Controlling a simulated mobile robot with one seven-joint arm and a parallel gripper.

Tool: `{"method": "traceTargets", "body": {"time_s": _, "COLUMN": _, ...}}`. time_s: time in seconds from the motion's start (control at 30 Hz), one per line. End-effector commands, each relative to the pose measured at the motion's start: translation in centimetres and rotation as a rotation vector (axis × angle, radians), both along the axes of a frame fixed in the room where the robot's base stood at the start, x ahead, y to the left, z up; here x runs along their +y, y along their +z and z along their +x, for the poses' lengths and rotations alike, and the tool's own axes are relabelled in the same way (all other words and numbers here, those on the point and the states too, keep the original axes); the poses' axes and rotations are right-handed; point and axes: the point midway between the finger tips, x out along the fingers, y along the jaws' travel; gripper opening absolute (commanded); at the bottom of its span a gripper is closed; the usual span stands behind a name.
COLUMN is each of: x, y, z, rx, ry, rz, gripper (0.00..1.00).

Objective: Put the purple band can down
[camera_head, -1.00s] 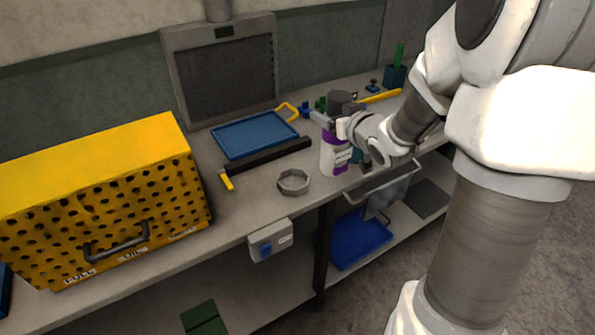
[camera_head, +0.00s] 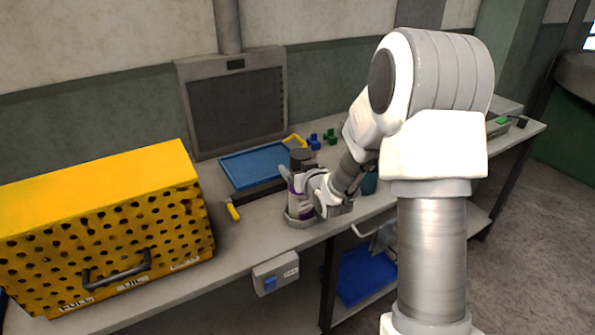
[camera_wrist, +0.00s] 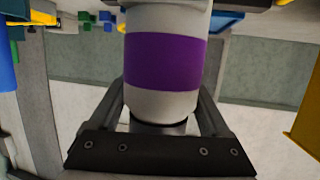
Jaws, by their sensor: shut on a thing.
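The purple band can (camera_head: 297,204) is white with a purple band and a dark top. In the head view it stands about upright at the octagonal metal ring (camera_head: 290,221) near the bench's front edge, partly hidden by my gripper (camera_head: 299,186). Whether its base touches the bench inside the ring is hidden. In the wrist view the can (camera_wrist: 166,62) fills the middle, between the grey fingers of my gripper, which is shut on it.
A yellow perforated box (camera_head: 100,225) stands to the left. A blue tray (camera_head: 254,166) and a dark bar with a yellow end (camera_head: 233,212) lie behind the ring. A grey switch box (camera_head: 275,274) hangs on the front edge. Bare bench lies left of the ring.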

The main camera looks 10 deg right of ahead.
Motion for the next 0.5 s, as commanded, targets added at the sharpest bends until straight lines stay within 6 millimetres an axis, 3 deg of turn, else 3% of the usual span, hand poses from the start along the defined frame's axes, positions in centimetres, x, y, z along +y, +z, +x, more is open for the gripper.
{"method": "traceTargets", "body": {"time_s": 0.47, "x": -0.02, "y": -1.02, "z": 0.05, "rx": -0.005, "ry": 0.000, "rz": 0.000, "gripper": 0.00}}
{"method": "traceTargets", "body": {"time_s": 0.5, "x": -0.03, "y": -0.99, "z": -0.01, "rx": -0.001, "ry": 0.000, "rz": 0.000, "gripper": 0.88}}
